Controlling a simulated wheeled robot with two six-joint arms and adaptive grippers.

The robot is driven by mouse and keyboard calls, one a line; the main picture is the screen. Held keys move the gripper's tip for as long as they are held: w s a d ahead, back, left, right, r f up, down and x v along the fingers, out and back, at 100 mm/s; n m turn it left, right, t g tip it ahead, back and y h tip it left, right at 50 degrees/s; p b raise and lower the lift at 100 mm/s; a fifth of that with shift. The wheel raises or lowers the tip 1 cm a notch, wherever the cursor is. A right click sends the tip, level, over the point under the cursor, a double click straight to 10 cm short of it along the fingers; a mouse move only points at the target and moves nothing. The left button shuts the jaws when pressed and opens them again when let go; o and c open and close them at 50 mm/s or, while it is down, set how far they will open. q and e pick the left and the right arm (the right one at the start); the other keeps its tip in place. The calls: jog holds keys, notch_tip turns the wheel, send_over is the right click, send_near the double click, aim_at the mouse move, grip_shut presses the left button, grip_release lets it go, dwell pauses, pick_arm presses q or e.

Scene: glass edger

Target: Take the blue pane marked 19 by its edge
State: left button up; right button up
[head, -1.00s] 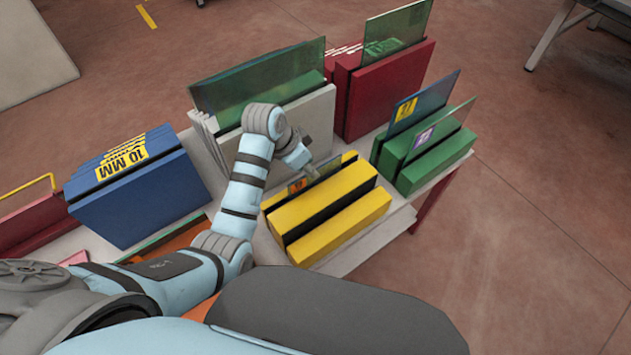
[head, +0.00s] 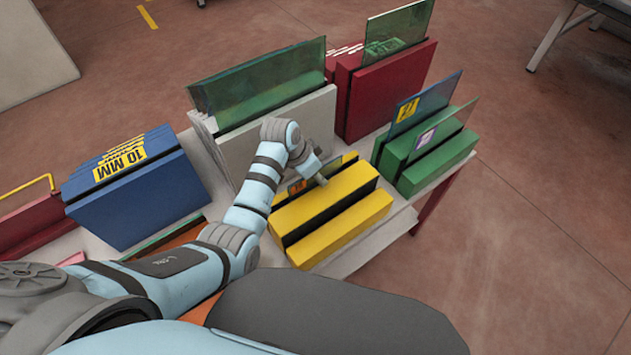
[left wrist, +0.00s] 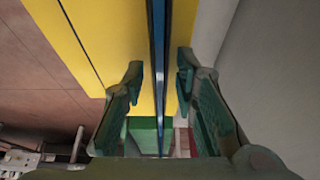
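A thin blue pane (left wrist: 158,40) stands on edge in the yellow rack (left wrist: 85,40), seen edge-on in the left wrist view. My left gripper (left wrist: 158,78) is open, one finger on each side of that edge, with gaps visible. In the head view the left gripper (head: 318,174) is over the back of the yellow rack (head: 345,222), partly covering the pane there. An orange label (head: 297,186) shows beside the gripper; its number is too small to read. My right gripper is not in view.
A green rack (head: 430,165) at right holds a bluish pane (head: 425,102) with a yellow label and a clearer pane. Behind stand a grey rack (head: 285,125) with a large green pane and a red rack (head: 385,90). A blue rack (head: 140,200) stands left.

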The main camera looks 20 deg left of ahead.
pick_arm(q)
grip_shut()
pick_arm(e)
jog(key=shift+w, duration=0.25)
pick_arm(q)
jog(key=shift+r, duration=0.1)
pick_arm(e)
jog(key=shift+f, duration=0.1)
